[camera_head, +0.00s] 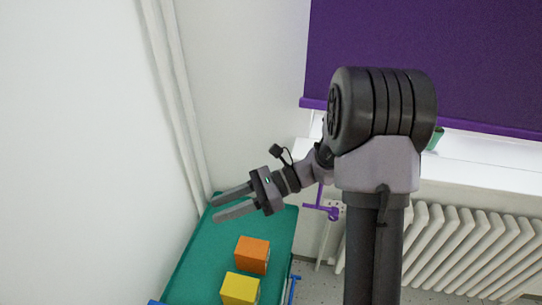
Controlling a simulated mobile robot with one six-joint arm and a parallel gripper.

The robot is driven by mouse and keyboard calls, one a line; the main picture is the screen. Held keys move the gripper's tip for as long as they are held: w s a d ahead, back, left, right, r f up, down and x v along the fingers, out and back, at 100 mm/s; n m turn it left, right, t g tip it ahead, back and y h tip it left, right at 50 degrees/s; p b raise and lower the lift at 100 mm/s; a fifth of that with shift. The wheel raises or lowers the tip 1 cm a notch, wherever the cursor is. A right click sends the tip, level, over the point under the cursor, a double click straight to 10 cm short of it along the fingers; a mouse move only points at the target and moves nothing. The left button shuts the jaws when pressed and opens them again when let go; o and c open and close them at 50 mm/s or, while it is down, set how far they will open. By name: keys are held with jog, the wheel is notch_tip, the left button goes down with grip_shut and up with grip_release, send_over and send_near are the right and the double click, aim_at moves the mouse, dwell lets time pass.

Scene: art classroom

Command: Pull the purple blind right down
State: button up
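The purple blind (450,60) hangs at the upper right. Its lighter purple bottom bar (314,103) is above the white window sill, with a gap between them. My arm hides part of the blind and bar. A small purple handle (322,207) hangs below the blind's left end, in front of the wall beside the radiator; my arm hides what is above it. My gripper (214,210) is to the left of the handle and apart from it, pointing left over the green table. Its fingers are apart with nothing between them.
A green table (205,250) stands at the lower left with an orange block (252,254) and a yellow block (240,289) on it. A white radiator (460,250) is under the window sill (480,160). White pipes (175,100) run along the left wall corner.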

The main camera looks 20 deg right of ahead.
jog(key=w+d+f+m+t+y, duration=0.2)
jog(key=w+d+f+m+t, duration=0.1)
jog(key=w+d+m+t, duration=0.15)
jog(key=m+t+h+p, duration=0.4)
jog(key=m+t+h, duration=0.9)
jog(key=m+h, duration=1.35)
send_near(308, 206)
jog(key=w+d+r+m+y+b, duration=0.1)
jog(key=w+b, duration=0.1)
jog(key=w, duration=0.1)
jog(key=w+d+m+y+b, duration=0.1)
jog(key=w+d+y+b, duration=0.1)
jog(key=w, duration=0.1)
jog(key=w+d+r+m+y+b, duration=0.1)
jog(key=w+m+y+b, duration=0.1)
jog(key=w, duration=0.1)
jog(key=shift+d+r+b, duration=0.3)
jog(key=shift+d, duration=0.1)
grip_shut()
jog(key=shift+f, duration=0.1)
